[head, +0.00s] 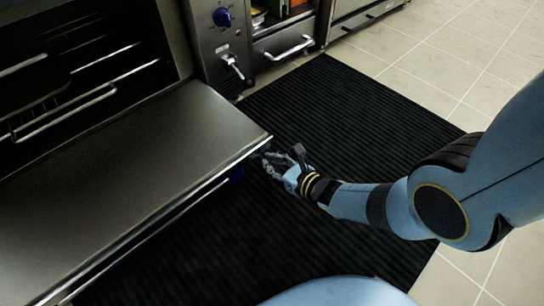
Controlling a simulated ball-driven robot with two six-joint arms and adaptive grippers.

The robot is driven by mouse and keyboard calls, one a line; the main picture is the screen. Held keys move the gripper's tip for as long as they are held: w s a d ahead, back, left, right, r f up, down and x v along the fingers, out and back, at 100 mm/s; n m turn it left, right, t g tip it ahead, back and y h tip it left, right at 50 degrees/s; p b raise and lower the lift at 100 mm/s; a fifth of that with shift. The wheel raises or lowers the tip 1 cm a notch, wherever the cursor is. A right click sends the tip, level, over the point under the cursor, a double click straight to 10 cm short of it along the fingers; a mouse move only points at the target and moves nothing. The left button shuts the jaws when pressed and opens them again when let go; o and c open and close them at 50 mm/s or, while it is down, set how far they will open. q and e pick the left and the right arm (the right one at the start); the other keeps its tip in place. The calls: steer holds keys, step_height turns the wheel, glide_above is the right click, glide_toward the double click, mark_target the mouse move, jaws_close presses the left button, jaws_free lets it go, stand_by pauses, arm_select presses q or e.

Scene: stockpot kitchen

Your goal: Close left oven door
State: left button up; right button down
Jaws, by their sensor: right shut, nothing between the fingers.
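The left oven door (130,170) hangs open, roughly flat, across the left of the head view. The dark oven cavity (75,65) with metal racks shows behind it. My right gripper (270,161) is shut and empty near the door's outer right corner, low beside its edge. I cannot tell whether the fingertips touch the door. My left gripper is not in view.
A panel with a blue knob (222,17) and a metal lever (236,68) stands behind the door. A drawer with a bar handle (290,49) is right of it. A black ribbed mat (345,105) covers the floor; pale tiles (440,50) beyond are clear.

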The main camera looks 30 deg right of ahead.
steer(key=shift+r, duration=1.45)
